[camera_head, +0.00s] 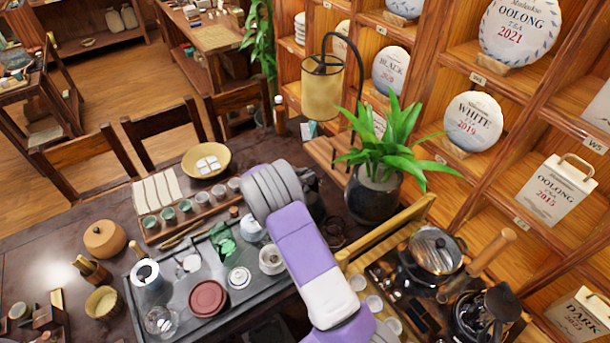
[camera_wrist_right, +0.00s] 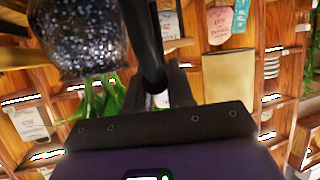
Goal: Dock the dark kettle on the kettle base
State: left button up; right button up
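My right gripper (camera_head: 314,203) is mostly hidden behind my purple and white forearm in the head view, just left of the plant pot. In the right wrist view, dark fingers (camera_wrist_right: 168,88) show in front of the palm. A black bar (camera_wrist_right: 147,40) runs from them to the top edge. I cannot tell whether it is a kettle handle or something behind, nor whether the fingers grip it. No whole dark kettle shows clearly. A dark round piece with a brownish ring (camera_head: 335,231) lies right of the arm and may be the kettle base. My left gripper is out of view.
A speckled dark plant pot (camera_head: 374,194) stands close right of the gripper; it fills the wrist view's upper left (camera_wrist_right: 78,38). A lamp (camera_head: 323,88) stands behind. A grey tea tray (camera_head: 140,303) with cups lies left, and a glass-lidded pot (camera_head: 436,251) right.

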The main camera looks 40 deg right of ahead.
jog(key=shift+o, duration=0.5)
jog(key=shift+r, duration=0.1)
jog(key=shift+a, duration=0.1)
jog(key=shift+p+v, duration=1.05)
jog(key=shift+v, duration=0.55)
jog(key=p+v, duration=0.4)
jog(key=v, duration=0.3)
jog(key=shift+a, duration=0.3)
jog(key=shift+s, duration=0.15)
